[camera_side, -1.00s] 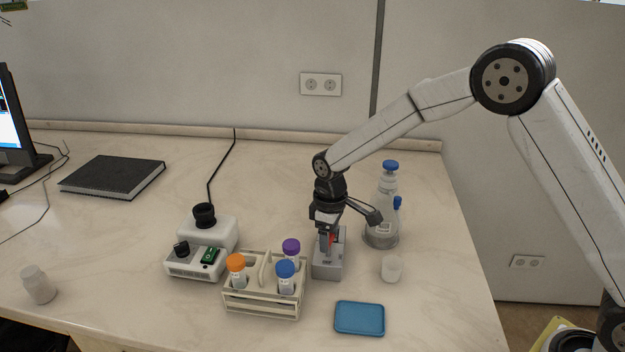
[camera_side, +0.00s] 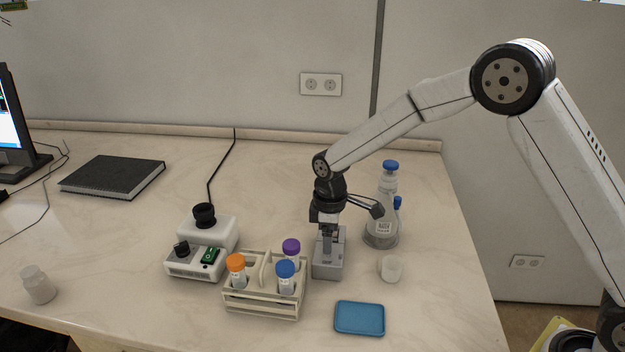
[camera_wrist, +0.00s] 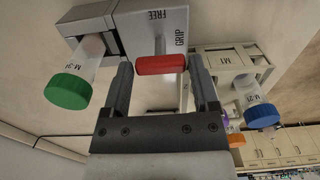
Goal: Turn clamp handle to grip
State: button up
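The clamp is a grey block (camera_side: 328,268) standing on the table below my gripper (camera_side: 327,245) in the side view. The wrist view shows its face (camera_wrist: 150,20) marked FREE and GRIP. The red clamp handle (camera_wrist: 161,65) lies between my gripper's fingers (camera_wrist: 160,68) in the wrist view, with a narrow gap visible at each end, so the gripper looks open around it. The handle's stem points near the FREE mark, left of GRIP. A green-capped tube (camera_wrist: 69,90) sits at the clamp's left side in the wrist view. In the side view the handle is hidden by my gripper.
A rack (camera_side: 262,302) with orange-, purple- and blue-capped tubes stands left of the clamp. A white instrument (camera_side: 195,265) stands farther left. A blue-capped bottle (camera_side: 381,232) and small white cup (camera_side: 390,268) are close on the right. A blue tray (camera_side: 360,318) lies in front.

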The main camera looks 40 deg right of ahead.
jog(key=shift+o, duration=0.9)
jog(key=shift+r, duration=0.2)
jog(key=shift+r, duration=3.75)
jog(key=shift+r, duration=0.1)
notch_tip(320, 180, up, 8)
jog(key=shift+s+f, duration=0.1)
jog(key=shift+f, duration=0.1)
jog(key=s+d+f+m+t, duration=0.1)
jog(key=s+d+f+m, duration=0.2)
jog(key=s, duration=0.7)
jog(key=s+d+f+m+t, duration=0.1)
jog(key=s+d+f+m, duration=0.3)
jog(key=s+f+m, duration=0.2)
jog(key=s+f, duration=0.2)
jog(key=s, duration=0.2)
jog(key=shift+s+d+f+t, duration=0.15)
jog(key=shift+s+d+t, duration=0.05)
jog(key=shift+s+t, duration=0.1)
